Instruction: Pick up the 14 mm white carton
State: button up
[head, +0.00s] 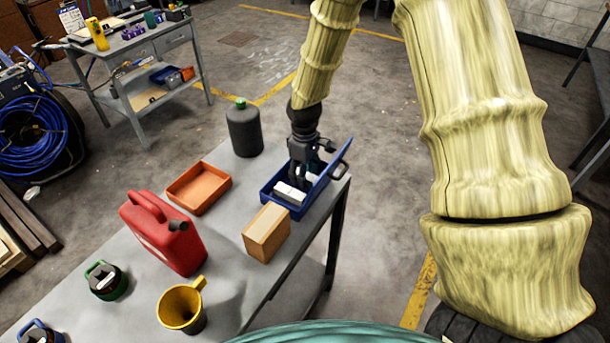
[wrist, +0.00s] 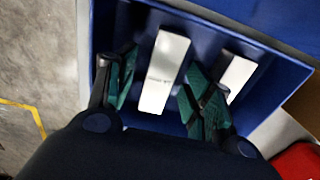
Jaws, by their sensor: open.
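Two white cartons lie in an open blue case (head: 269,192). In the wrist view one white carton (wrist: 165,72) stands between my gripper's two green-padded fingers, with a gap to each side. The other white carton (wrist: 237,76) is to the right, partly behind the right finger. I cannot read which one is 14 mm. My gripper (wrist: 160,98) is open and points down into the case; in the head view my gripper (head: 303,172) hides part of the inside. A white carton (head: 290,192) also shows at the case's near side.
A tan box (head: 267,232) stands just in front of the case. An orange tray (head: 199,187), a dark bottle (head: 244,130), a red fuel can (head: 163,232) and a yellow funnel (head: 181,306) share the table. The case's raised lid (head: 341,158) is at the right, by the table edge.

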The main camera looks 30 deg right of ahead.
jog(key=shift+f, duration=0.15)
jog(key=shift+c, duration=0.4)
jog(key=c, duration=1)
jog(key=shift+w, duration=0.1)
jog(key=shift+c, duration=0.2)
